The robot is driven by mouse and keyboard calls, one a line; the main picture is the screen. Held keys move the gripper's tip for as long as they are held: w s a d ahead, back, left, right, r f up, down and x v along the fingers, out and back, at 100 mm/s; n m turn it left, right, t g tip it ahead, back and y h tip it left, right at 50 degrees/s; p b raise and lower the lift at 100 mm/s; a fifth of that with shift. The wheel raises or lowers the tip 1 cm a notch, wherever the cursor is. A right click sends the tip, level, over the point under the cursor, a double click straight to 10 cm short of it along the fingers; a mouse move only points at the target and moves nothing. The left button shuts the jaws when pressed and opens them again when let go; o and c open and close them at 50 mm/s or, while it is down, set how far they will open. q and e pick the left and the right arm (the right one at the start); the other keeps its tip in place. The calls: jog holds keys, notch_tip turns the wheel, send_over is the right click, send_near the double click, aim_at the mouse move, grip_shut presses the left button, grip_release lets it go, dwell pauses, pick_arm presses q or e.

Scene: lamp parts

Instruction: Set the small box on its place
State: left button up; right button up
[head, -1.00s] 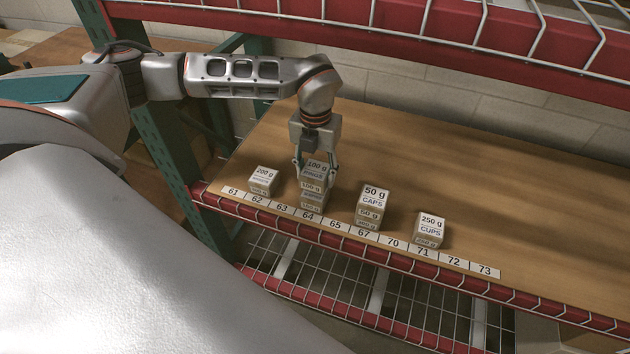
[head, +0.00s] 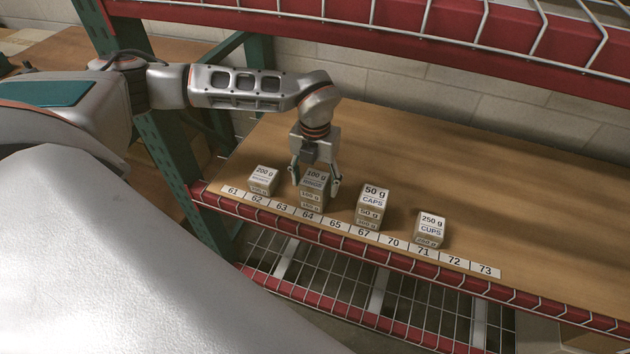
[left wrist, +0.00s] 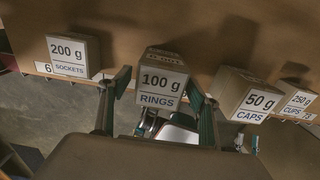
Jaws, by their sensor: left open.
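In the left wrist view the box (left wrist: 163,85) lies between the two fingers. My left gripper (head: 315,184) points down with its fingers on either side of the box. It is open, with gaps beside the box in the left wrist view. My right gripper is not in view.
A "200 g SOCKETS" box (head: 263,180) stands left of the stack. A number strip (head: 364,232) runs along the front edge. The wooden shelf (head: 500,200) is clear behind and right.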

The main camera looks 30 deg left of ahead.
aim_at(315, 179)
pick_arm(q)
notch_tip(315, 179, up, 8)
jog(key=shift+f+p, duration=0.1)
jog(key=shift+p, duration=0.2)
dwell(0.5)
